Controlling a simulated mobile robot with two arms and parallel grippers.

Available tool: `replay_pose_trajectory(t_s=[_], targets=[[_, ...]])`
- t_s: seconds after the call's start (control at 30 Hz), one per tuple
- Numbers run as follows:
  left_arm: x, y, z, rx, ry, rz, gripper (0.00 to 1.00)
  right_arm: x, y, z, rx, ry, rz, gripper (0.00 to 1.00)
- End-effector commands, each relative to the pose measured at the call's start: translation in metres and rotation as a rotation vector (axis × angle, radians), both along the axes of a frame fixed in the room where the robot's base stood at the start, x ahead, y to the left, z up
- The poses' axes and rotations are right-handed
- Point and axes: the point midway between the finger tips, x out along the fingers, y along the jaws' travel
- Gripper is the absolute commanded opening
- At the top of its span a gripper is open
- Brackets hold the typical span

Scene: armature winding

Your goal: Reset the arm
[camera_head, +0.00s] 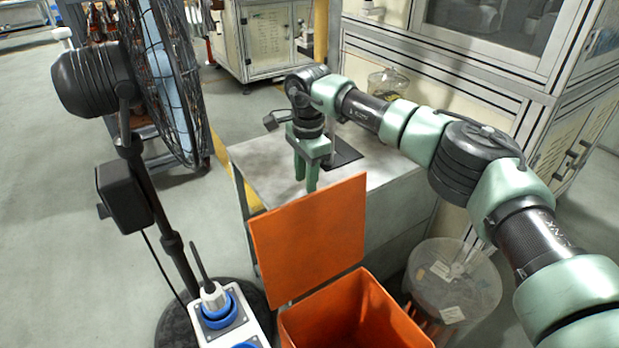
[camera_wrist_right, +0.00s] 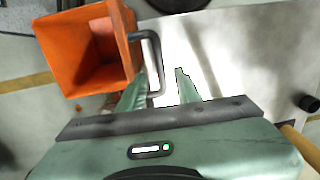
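My right arm comes in from the right in the head view. Its green gripper (camera_head: 306,182) points down over the grey metal table (camera_head: 385,175), with a gap between the fingers. In the right wrist view the two fingertips (camera_wrist_right: 161,74) are apart. A dark bent bar (camera_wrist_right: 157,50) shows between them; I cannot tell whether it touches either finger. Nothing is clamped as far as I can see. My left gripper is in neither view.
An orange bin (camera_head: 290,325) with a raised orange panel (camera_head: 305,240) stands in front of the table. A clear round container (camera_head: 455,285) is right of it. A black fan (camera_head: 95,80) stands at left, and a machine cabinet (camera_head: 440,75) behind. Open floor (camera_head: 40,200) lies at left.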

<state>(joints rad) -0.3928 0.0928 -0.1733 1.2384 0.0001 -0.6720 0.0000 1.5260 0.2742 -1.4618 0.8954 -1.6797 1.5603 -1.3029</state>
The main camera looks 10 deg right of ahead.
Motion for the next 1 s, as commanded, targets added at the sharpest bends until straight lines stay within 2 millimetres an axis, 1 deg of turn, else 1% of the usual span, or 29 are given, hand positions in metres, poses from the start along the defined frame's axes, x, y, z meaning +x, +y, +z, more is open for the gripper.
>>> replay_pose_trajectory(t_s=[0.03, 0.1, 0.53, 0.63, 0.73, 0.83, 0.93, 1.0], targets=[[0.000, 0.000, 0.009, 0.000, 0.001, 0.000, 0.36, -0.001, 0.002, 0.011, 0.000, 0.000, 0.002, 0.34], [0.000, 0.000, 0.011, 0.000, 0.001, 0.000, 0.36, -0.002, 0.004, 0.015, 0.000, 0.000, 0.000, 0.34], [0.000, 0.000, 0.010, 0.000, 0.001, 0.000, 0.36, -0.003, 0.004, 0.015, 0.000, 0.000, -0.001, 0.34], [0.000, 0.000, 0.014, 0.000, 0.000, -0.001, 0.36, -0.003, 0.004, 0.019, 0.000, 0.000, -0.001, 0.34], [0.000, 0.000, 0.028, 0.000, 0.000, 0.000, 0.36, -0.003, 0.004, 0.033, 0.000, 0.000, -0.001, 0.34], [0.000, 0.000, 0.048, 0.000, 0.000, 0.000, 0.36, -0.003, 0.004, 0.053, 0.000, 0.000, -0.001, 0.34], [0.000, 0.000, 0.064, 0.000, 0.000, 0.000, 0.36, -0.003, 0.004, 0.069, 0.000, 0.000, -0.001, 0.34], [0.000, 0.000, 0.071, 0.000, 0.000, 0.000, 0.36, -0.003, 0.004, 0.075, 0.000, 0.001, -0.001, 0.34]])
